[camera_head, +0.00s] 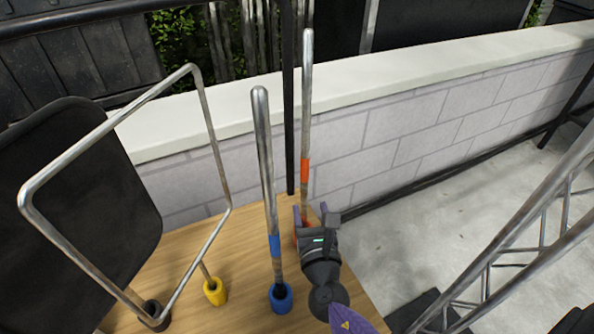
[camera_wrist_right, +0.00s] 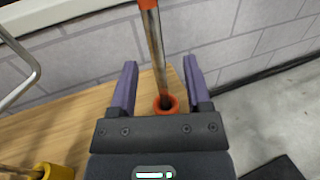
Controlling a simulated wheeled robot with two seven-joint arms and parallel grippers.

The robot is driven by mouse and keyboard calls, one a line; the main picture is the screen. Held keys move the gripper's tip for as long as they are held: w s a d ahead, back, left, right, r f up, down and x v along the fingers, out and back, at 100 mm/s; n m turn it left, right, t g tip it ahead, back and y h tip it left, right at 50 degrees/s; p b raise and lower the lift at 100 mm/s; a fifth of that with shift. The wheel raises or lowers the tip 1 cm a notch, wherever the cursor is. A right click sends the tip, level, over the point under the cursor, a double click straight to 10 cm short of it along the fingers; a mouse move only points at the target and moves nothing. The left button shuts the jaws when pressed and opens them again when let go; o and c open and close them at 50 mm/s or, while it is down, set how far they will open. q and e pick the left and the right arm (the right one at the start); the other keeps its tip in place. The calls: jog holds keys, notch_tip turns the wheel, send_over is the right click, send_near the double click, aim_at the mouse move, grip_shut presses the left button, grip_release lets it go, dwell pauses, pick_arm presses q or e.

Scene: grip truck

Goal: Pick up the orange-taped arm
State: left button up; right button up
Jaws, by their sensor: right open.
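The orange-taped arm (camera_head: 305,110) is an upright metal rod with an orange band, standing in an orange holder near the far right corner of the wooden board. In the right wrist view its rod (camera_wrist_right: 155,45) rises from the orange holder (camera_wrist_right: 166,104), between my two purple fingers. My right gripper (camera_head: 315,212) is open around the rod's lower part, below the orange tape. In the right wrist view my right gripper (camera_wrist_right: 158,85) has a gap on both sides of the rod. My left gripper is not in view.
A blue-taped rod (camera_head: 266,180) stands in a blue holder (camera_head: 280,298) to the left. A bent metal frame (camera_head: 120,115) and a yellow holder (camera_head: 215,292) are further left. A brick wall (camera_head: 420,125) lies behind; metal truss bars (camera_head: 530,225) are at right.

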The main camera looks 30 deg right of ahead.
aim_at(305, 195)
jog(key=x, duration=0.3)
jog(key=b+x, duration=0.1)
jog(key=x, duration=0.1)
jog(key=shift+w+a+r, duration=0.15)
jog(key=shift+w+r, duration=0.1)
grip_shut()
dwell(0.6)
dwell(0.3)
